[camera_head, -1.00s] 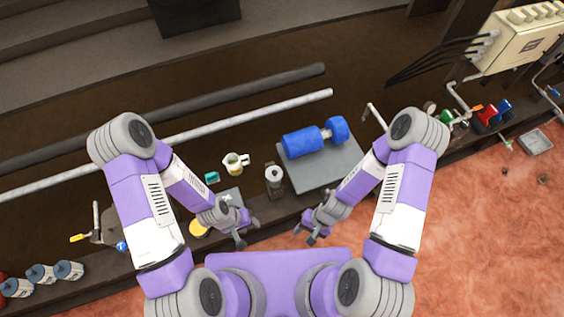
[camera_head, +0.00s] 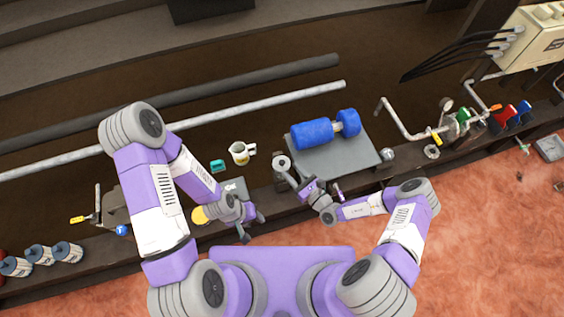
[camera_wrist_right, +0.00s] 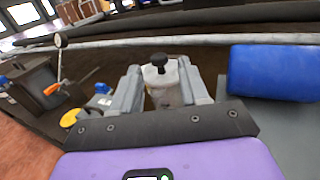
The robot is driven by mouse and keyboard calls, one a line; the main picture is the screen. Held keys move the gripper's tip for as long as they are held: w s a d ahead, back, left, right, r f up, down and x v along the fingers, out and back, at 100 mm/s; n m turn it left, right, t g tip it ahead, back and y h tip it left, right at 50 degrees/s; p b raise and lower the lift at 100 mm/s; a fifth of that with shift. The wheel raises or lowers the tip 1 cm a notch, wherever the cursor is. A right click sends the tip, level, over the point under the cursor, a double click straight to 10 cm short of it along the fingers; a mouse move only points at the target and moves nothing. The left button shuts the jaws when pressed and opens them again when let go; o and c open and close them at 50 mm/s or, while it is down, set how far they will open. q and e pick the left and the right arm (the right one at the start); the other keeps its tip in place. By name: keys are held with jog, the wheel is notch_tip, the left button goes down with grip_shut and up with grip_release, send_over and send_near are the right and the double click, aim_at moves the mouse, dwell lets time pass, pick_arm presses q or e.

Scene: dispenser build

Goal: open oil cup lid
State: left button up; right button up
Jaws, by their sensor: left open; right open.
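The oil cup (camera_head: 282,163) is a small pale cylinder left of the grey plate's front corner. In the right wrist view the oil cup (camera_wrist_right: 163,90) stands upright with a black knob on its lid, which is closed. My right gripper (camera_head: 302,184) is open just in front of the cup. In the right wrist view its two fingers (camera_wrist_right: 159,84) frame the cup on the left and right; I cannot tell whether they touch it. My left gripper (camera_head: 254,226) is open and empty near the bench's front edge, left of the cup.
A blue roller (camera_head: 312,132) lies on the grey plate (camera_head: 345,160), right of the cup. A measuring jug (camera_head: 240,153), a teal block (camera_head: 217,166) and a yellow round part (camera_head: 199,216) are to the left. Long pipes (camera_head: 250,111) run behind.

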aim_at(284, 164)
jog(key=b+x, duration=0.1)
jog(key=x, duration=0.5)
jog(key=shift+a+b, duration=0.15)
jog(key=shift+b, duration=0.15)
grip_shut()
